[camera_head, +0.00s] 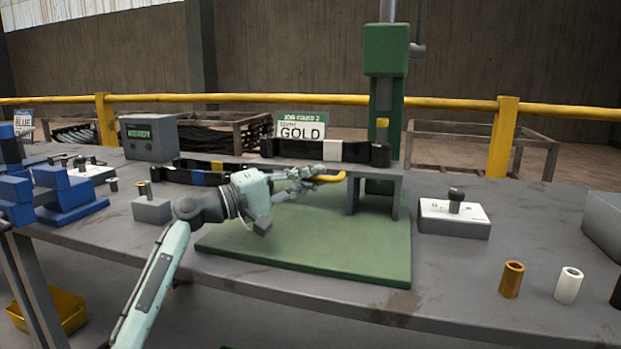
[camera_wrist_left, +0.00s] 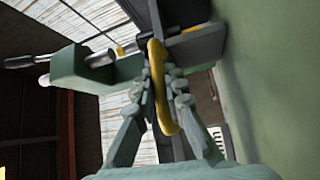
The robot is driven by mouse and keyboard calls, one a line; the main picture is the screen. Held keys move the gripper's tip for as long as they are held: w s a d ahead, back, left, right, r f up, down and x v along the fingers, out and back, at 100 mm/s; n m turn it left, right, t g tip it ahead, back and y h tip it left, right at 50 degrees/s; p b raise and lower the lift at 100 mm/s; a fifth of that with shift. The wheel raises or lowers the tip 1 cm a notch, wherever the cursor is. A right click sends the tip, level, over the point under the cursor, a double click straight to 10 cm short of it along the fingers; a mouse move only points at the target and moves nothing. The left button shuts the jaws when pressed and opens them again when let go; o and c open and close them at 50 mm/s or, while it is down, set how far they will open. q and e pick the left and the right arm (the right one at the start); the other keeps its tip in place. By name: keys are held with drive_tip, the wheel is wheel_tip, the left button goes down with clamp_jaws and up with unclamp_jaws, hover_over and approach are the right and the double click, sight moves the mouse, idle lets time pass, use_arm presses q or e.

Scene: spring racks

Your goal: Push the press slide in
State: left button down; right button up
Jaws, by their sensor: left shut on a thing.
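The press (camera_head: 386,52) stands behind the green base plate (camera_head: 330,250), with a green head on a tall column. A grey raised platform (camera_head: 385,172) is in front of the column. It carries a black bar with a white band (camera_head: 332,151). A yellow handle (camera_head: 334,178) shows at the platform's front edge, and it also shows in the left wrist view (camera_wrist_left: 156,75). My left gripper (camera_head: 318,176) is shut on this handle, with its fingers on both sides of it in the left wrist view (camera_wrist_left: 163,82). The slide behind the handle is mostly hidden. My right gripper is out of view.
A grey box with a green display (camera_head: 149,137) and blue holders (camera_head: 62,195) stand at the left. A card reading GOLD (camera_head: 301,129) is behind the platform. A white-topped box with a black knob (camera_head: 453,215), a brass sleeve (camera_head: 511,279) and a white sleeve (camera_head: 568,285) are at the right.

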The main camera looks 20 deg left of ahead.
use_arm(q)
drive_tip(key=c, duration=1.6)
unclamp_jaws()
drive_tip(key=shift+w, duration=0.3)
drive_tip(key=shift+o, duration=0.2)
drive_tip(key=shift+s, duration=0.1)
drive_tip(key=v, duration=1.2)
